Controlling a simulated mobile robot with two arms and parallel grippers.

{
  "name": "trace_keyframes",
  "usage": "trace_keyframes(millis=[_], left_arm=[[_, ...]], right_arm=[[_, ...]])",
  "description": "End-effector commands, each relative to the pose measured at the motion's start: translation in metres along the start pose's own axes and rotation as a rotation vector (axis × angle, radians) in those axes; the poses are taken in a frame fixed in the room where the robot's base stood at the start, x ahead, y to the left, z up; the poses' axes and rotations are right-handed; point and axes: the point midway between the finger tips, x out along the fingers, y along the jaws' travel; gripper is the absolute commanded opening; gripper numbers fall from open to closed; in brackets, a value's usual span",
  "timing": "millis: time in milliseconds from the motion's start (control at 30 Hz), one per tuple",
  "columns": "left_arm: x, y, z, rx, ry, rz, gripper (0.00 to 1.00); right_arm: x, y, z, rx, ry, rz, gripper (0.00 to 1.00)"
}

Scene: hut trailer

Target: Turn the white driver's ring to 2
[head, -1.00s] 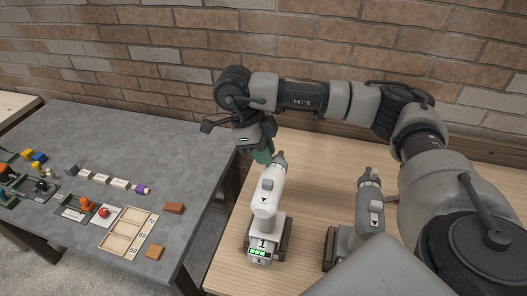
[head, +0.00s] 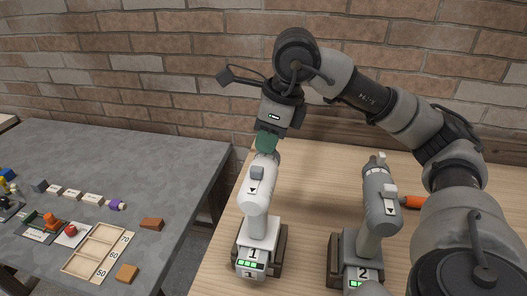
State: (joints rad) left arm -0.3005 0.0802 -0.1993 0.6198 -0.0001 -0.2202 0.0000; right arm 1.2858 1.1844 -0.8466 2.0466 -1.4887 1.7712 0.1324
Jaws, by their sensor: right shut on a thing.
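The white driver (head: 257,206) stands upright in a dark holder on the wooden table, its base marked 1 with a green display. My right gripper (head: 265,146) comes down from above and is shut on the driver's ring at the top; its green fingers hide most of the ring, so I cannot read its setting. A grey driver (head: 379,206) stands in its own holder to the right, its base marked 2. My left gripper is not in view.
A grey table (head: 130,170) at the left carries a wooden tray (head: 70,266) with numbered compartments, small blocks and a purple piece (head: 117,205). A brick wall (head: 150,60) closes off the back.

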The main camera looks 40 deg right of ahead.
Motion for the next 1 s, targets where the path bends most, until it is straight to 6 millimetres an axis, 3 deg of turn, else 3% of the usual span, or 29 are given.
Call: trace_keyframes(millis=[133, 600, 633, 700, 1000], left_arm=[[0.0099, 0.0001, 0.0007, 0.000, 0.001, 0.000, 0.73], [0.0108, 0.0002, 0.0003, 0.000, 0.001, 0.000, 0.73], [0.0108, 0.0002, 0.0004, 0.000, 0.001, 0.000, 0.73], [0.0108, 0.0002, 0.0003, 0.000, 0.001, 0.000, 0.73], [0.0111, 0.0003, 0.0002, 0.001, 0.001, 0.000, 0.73]], right_arm=[[0.0006, -0.0004, -0.0023, 0.001, -0.037, -0.002, 0.00], [-0.0015, 0.0000, -0.0021, -0.001, -0.050, 0.000, 0.00], [-0.0015, 0.0000, -0.0021, 0.000, -0.050, 0.000, 0.21], [-0.0014, 0.0000, -0.0021, 0.000, -0.050, 0.000, 0.29], [-0.0034, -0.0001, -0.0021, 0.000, -0.049, 0.000, 0.29]])
